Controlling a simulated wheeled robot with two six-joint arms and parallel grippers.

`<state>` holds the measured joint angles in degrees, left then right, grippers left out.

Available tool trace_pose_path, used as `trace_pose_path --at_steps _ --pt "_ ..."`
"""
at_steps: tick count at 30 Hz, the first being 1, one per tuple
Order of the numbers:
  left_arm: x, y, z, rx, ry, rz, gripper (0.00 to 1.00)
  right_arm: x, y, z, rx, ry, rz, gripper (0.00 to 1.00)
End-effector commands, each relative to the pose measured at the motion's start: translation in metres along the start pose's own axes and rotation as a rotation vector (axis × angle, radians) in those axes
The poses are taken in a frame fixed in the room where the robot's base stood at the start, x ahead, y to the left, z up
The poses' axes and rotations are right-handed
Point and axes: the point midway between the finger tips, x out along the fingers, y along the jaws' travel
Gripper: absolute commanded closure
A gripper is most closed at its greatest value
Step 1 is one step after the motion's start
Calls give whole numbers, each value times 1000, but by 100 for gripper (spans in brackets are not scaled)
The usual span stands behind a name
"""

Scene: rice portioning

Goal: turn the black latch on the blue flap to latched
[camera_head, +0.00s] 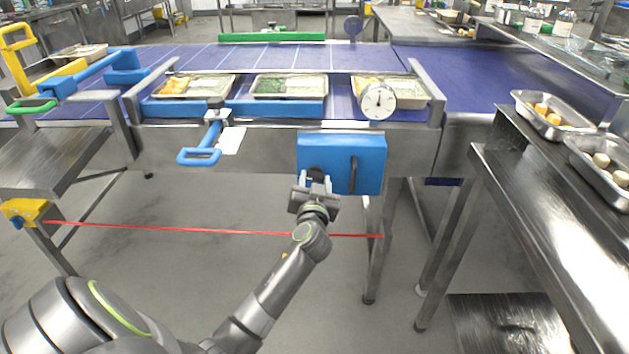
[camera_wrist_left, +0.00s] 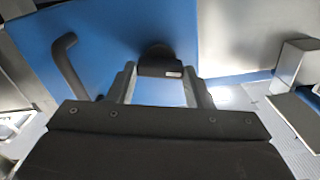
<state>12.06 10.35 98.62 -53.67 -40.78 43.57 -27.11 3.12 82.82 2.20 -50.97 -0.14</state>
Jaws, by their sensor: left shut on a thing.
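The blue flap (camera_head: 341,148) hangs on the front of the conveyor's steel frame, and its blue face also fills the upper left of the left wrist view (camera_wrist_left: 110,35). The black latch (camera_wrist_left: 158,60) sits on the flap, seen between my fingers; in the head view my gripper mostly covers it. My left gripper (camera_head: 315,184) is at the flap's lower left, shut on the latch. A black bar handle (camera_head: 353,175) stands on the flap to the right of the gripper in the head view. I cannot tell which way the latch is turned. My right gripper is not in view.
Food trays (camera_head: 290,86) and a round dial (camera_head: 379,100) sit above the flap. A blue-handled lever (camera_head: 200,155) is to its left. A red line (camera_head: 180,230) stretches low across the front, passing my left arm. A steel table (camera_head: 540,190) stands at the right.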

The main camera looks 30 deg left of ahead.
Motion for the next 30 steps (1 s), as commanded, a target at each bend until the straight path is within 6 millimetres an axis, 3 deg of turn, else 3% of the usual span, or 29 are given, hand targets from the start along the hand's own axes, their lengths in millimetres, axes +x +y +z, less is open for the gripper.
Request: trace_pose_path --at_steps 14,30 --pt "0 1 -2 454 1 0 77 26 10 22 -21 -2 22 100" --pt "0 3 -1 961 2 0 77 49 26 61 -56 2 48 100"
